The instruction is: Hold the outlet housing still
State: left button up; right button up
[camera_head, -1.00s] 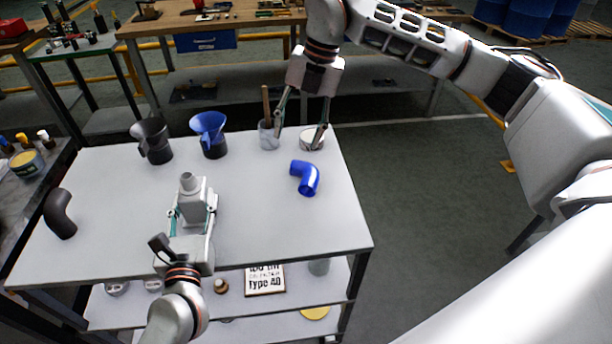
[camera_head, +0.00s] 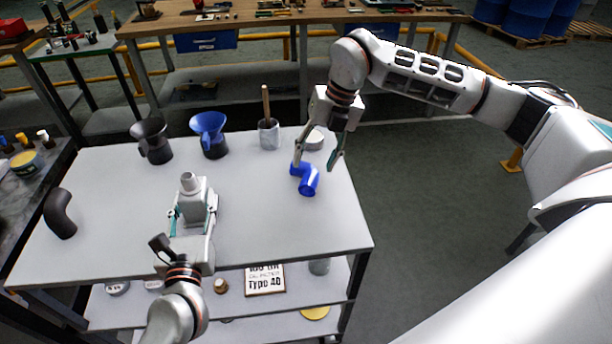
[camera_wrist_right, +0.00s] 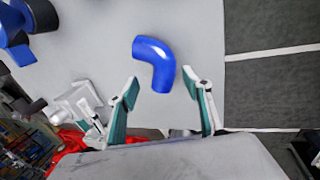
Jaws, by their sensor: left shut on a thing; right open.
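The outlet housing (camera_head: 196,203) is a pale grey block with a round spout on top, upright on the white table. My left gripper (camera_head: 193,214) is shut on it from the near side, one finger at each side. The housing also shows at the left of the right wrist view (camera_wrist_right: 82,100). My right gripper (camera_head: 318,160) is open and empty, above the right part of the table. A blue elbow pipe (camera_head: 308,182) lies on the table just below it. In the right wrist view the blue elbow (camera_wrist_right: 157,62) lies beyond the open fingertips (camera_wrist_right: 164,82).
A dark jug (camera_head: 152,142), a blue funnel-topped jug (camera_head: 210,136), a cup with a stick (camera_head: 268,134) and a round tin (camera_head: 314,140) stand along the table's back. A black elbow (camera_head: 60,213) lies at left. The table's front right is clear.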

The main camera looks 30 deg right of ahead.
aim_at(313, 172)
jog(key=x, duration=0.5)
jog(key=shift+d, duration=0.35)
jog(key=c, duration=1.3)
